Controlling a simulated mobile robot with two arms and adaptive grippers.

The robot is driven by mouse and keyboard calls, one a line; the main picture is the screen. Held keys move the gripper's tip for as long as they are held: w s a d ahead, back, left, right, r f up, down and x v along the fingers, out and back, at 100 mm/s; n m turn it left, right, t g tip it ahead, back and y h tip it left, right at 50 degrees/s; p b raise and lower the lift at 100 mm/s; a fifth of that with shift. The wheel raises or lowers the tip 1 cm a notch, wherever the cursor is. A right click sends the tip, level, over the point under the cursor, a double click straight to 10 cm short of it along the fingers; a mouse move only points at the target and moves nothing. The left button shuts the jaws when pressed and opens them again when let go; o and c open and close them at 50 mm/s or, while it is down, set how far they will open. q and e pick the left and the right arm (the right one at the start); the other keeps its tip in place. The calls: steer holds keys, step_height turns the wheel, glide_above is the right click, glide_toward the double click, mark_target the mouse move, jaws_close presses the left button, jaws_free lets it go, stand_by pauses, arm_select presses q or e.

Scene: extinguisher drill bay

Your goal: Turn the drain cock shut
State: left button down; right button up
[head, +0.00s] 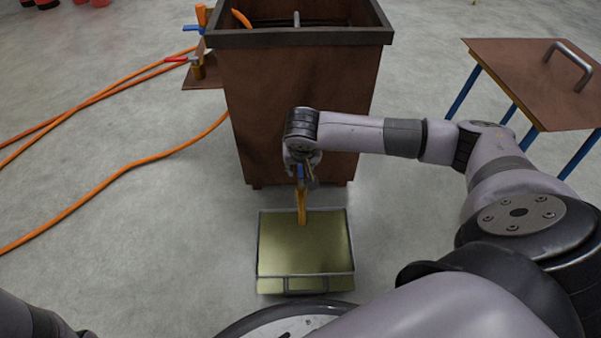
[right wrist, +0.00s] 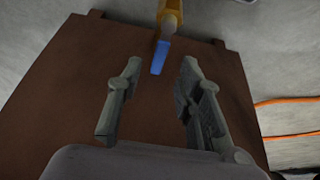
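The drain cock (head: 301,205) is at the front of the brown tank (head: 262,110), low down. Its body is yellow-orange; it also shows at the top of the right wrist view (right wrist: 171,14). Its blue lever (right wrist: 160,57) shows between and just beyond my right fingertips, and in the head view (head: 300,171) it is partly hidden by the gripper. My right gripper (head: 306,168) is open, one finger on each side of the lever, with gaps visible in the right wrist view (right wrist: 161,67). My left gripper is out of view.
A tray (head: 259,245) with yellow-green contents lies on the floor below the cock. A brown-topped table (head: 510,60) stands right.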

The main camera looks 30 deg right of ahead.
mark_target(300, 171)
steer(key=shift+b+x, duration=0.85)
steer(key=shift+x, duration=1.1)
steer(key=shift+c, duration=0.3)
jaws_close()
